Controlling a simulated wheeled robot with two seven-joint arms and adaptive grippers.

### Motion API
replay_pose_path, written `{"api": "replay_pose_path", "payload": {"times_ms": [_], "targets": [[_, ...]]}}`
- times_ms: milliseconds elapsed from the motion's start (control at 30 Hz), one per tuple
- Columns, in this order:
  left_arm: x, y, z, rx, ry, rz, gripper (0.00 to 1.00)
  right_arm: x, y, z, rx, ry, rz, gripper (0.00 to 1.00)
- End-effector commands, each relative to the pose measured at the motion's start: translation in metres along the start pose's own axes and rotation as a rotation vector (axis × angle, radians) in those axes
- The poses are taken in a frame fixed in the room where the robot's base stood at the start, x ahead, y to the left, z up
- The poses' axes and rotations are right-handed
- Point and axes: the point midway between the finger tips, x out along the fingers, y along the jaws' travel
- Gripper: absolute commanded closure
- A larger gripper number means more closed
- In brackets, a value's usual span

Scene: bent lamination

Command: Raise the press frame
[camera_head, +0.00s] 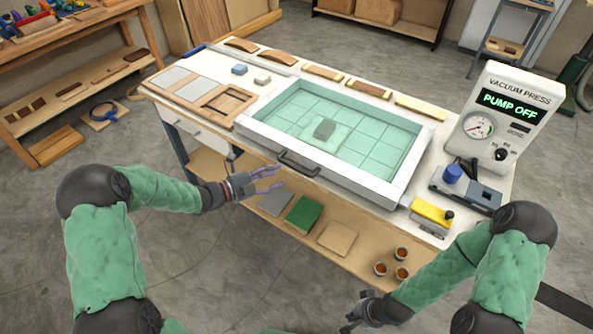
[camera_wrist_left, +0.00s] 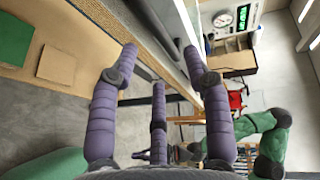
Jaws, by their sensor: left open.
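The press frame (camera_head: 375,187) is a white rectangular frame lying flat around a green gridded bed (camera_head: 375,137) on the workbench. A small grey block sits on a pale patch in the bed. A black bar handle (camera_head: 298,167) is on the frame's front side. My left gripper (camera_head: 275,178) is open, its purple fingers pointing at the handle from the left and just short of it. In the left wrist view the spread fingers (camera_wrist_left: 165,75) show with a dark bar, seemingly the handle, passing beyond them. My right gripper (camera_head: 362,314) hangs low in front of the bench; its finger opening is unclear.
The vacuum press box (camera_head: 507,112) reads PUMP OFF at the bench's right end. A yellow block (camera_head: 431,211) lies at the right front. Wooden strips line the back edge. A lower shelf holds a green board (camera_head: 304,214) and several small items. The floor in front is clear.

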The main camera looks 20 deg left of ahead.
Motion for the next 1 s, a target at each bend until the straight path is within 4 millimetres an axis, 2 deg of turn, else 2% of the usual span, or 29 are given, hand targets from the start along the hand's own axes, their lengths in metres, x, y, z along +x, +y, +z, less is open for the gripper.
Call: {"api": "replay_pose_path", "payload": {"times_ms": [33,200,400,600,867,900,1000], "targets": [[0.011,0.002,-0.002,0.0,0.006,-0.001,0.52,0.005,0.002,0.0,0.0,0.0,0.0,1.0],[0.042,0.003,-0.002,-0.001,0.005,0.0,0.52,0.013,0.005,0.0,0.0,0.0,0.0,1.0],[0.069,0.002,-0.001,-0.003,0.002,0.0,0.52,0.019,0.007,-0.001,0.0,0.0,0.0,1.0],[0.081,0.001,-0.001,-0.004,0.001,0.0,0.52,0.022,0.008,-0.001,0.0,0.0,0.0,1.0],[0.082,0.001,0.0,-0.005,0.0,0.0,0.52,0.022,0.008,-0.001,0.0,0.0,0.0,1.0],[0.082,0.001,0.0,-0.005,0.0,0.0,0.54,0.022,0.008,-0.001,0.0,0.0,0.0,1.0],[0.082,0.001,0.0,-0.005,0.0,0.001,0.83,0.022,0.008,-0.001,0.0,0.0,0.0,1.0]]}}
